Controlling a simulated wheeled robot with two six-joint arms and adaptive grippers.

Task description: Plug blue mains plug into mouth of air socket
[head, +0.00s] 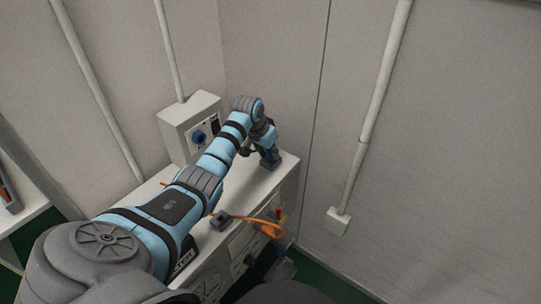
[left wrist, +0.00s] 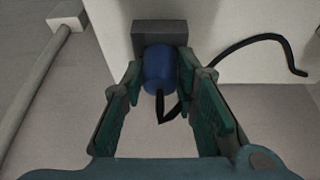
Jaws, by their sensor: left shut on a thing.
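The blue mains plug (left wrist: 158,68) is a rounded blue body between the fingertips of my left gripper (left wrist: 163,78), which is shut on it. A short black cord hangs from its near end. Its far end meets a dark grey block (left wrist: 160,32) on a white face; I cannot tell whether this is the air socket or how far in the plug sits. In the head view my left gripper (head: 268,158) points down at the far right end of the white bench (head: 288,168); the plug is hidden there. My right gripper is not in view.
A white wall box (head: 188,112) carries a round blue fitting (head: 199,137). An orange cable (head: 245,219) runs from a grey block (head: 221,220) on the bench edge. A black cable (left wrist: 258,39) curves at right in the left wrist view. Grey walls stand close behind.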

